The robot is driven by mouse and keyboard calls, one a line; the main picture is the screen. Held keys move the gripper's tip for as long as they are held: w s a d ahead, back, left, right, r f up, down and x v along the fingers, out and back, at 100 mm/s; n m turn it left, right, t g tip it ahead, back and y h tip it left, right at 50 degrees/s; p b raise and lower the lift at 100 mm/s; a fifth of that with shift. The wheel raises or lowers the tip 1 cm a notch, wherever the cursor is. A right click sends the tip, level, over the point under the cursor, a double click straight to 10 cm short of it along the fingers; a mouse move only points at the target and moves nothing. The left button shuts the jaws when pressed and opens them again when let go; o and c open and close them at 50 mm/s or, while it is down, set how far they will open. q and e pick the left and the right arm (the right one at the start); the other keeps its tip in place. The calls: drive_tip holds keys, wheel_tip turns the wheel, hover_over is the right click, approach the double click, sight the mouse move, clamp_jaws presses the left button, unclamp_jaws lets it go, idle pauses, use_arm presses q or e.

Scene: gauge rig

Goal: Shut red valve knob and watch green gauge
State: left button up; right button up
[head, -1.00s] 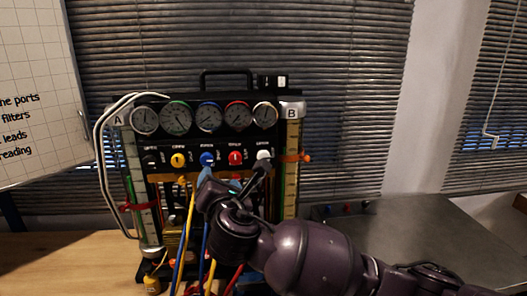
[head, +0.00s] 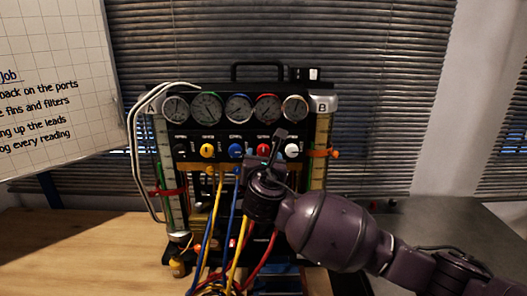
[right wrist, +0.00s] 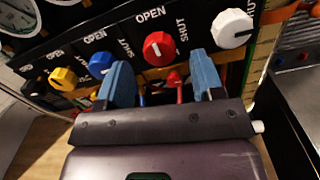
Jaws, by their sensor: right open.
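The red valve knob (head: 264,148) sits in the knob row of the black gauge rig. In the right wrist view, the red knob (right wrist: 159,48) carries a white mark, with OPEN at its upper left and SHUT at its right. The green-rimmed gauge (head: 206,107) is second from the left in the gauge row; its needle is too small to read. My right gripper (right wrist: 163,82) is open, its two blue fingers spread just below and to either side of the red knob, nothing clearly gripped. My left gripper is out of view.
Coloured leads (head: 236,245) hang below the rig. Clear tubes stand at both sides. A whiteboard (head: 60,70) is at the left. The wooden table (head: 90,250) is bare at left.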

sight(263, 153)
drive_tip(key=shift+w, duration=1.6)
drive_tip(key=c, duration=0.9)
